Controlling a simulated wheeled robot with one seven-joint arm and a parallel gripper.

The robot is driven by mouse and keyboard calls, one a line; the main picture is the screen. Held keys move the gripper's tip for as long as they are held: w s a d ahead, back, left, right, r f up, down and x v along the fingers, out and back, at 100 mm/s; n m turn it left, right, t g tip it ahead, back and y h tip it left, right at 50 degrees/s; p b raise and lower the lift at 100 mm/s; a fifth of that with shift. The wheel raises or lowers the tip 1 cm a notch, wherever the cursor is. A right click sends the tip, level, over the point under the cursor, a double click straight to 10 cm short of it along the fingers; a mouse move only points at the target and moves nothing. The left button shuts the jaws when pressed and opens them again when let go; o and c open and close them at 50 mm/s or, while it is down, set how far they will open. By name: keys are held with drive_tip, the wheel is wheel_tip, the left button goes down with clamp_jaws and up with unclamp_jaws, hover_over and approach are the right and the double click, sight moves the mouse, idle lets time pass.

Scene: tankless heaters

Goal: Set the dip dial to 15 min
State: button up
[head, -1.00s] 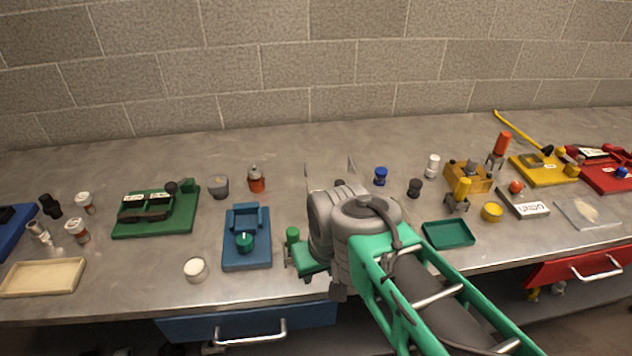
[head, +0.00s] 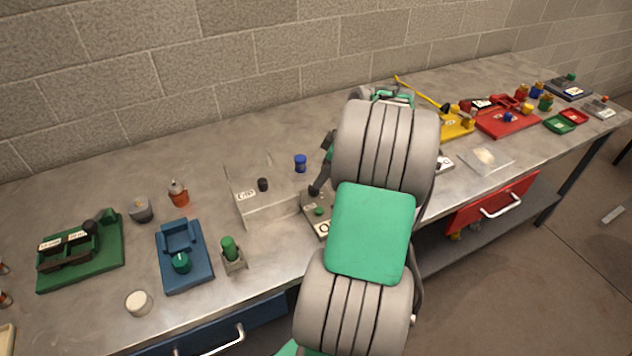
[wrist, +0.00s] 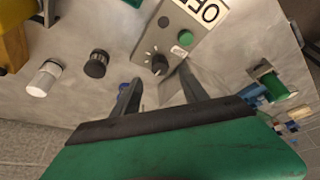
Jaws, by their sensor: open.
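A small black dial (wrist: 160,63) with a pale pointer mark and printed ticks around it sits on a grey box (wrist: 176,38) in the wrist view. Tick lettering is too small to read. My gripper (wrist: 160,76) is open, its two dark fingers pointing toward the dial, one on either side of it in the picture. I cannot tell whether they touch it. In the head view the grey box (head: 319,213) is partly hidden behind my arm.
In the head view, a clear stand (head: 265,212) with a black knob is left of the box, and a blue bottle (head: 300,163) is behind. The wrist view shows a black knob (wrist: 96,63) and a white cylinder (wrist: 43,78) nearby.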

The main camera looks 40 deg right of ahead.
sight(314, 190)
drive_tip(key=p+x, duration=0.1)
drive_tip(key=x, duration=0.5)
drive_tip(key=shift+f, duration=0.2)
drive_tip(key=shift+c, duration=0.4)
clamp_jaws()
